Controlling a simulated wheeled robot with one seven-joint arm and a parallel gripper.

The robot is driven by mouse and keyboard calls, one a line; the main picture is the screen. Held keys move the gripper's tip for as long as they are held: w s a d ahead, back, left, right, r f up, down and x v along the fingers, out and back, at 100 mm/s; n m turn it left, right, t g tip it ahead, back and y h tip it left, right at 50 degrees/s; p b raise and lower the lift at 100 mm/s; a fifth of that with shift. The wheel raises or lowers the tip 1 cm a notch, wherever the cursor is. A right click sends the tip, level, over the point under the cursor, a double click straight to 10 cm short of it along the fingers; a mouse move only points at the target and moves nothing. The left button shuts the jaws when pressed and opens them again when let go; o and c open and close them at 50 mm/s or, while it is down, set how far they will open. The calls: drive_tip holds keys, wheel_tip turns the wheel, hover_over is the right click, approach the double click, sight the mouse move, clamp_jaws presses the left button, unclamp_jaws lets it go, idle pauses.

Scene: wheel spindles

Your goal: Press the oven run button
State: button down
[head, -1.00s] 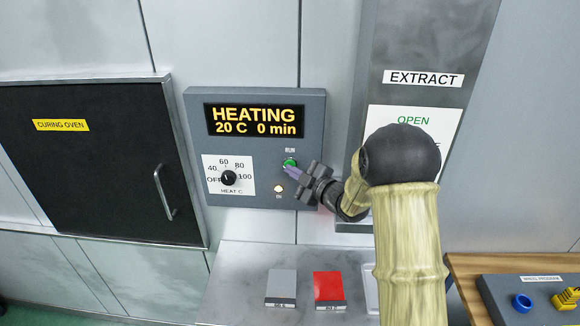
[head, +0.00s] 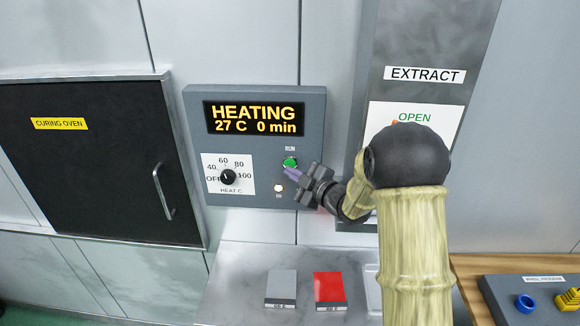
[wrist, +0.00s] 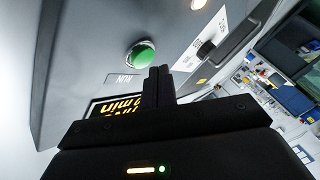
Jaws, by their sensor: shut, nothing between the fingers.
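The oven control panel (head: 268,185) is a grey box on the wall with a display (head: 255,119) reading HEATING, 27 C, 0 min. The green run button (head: 290,162) is on its right side under a RUN label; it also shows in the wrist view (wrist: 140,56). My gripper (head: 287,172) is shut and empty, its tips just below the button in the head view. In the wrist view my fingers (wrist: 158,72) are beside the button, with a visible gap. The heat dial (head: 228,177) is left of the button, and a small lit lamp (head: 278,188) is below.
The black curing oven door (head: 95,165) is shut at left. An extract panel (head: 415,117) is behind my arm at right. A grey block (head: 281,285) and a red block (head: 328,286) are on the ledge below. A wheel program box (head: 540,295) is at lower right.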

drive_tip(key=s+b, duration=0.2)
drive_tip(key=s, duration=0.3)
drive_tip(key=shift+a+b, duration=0.1)
drive_tip(key=shift+b, duration=0.3)
drive_tip(key=shift+w, duration=0.1)
idle(0.7)
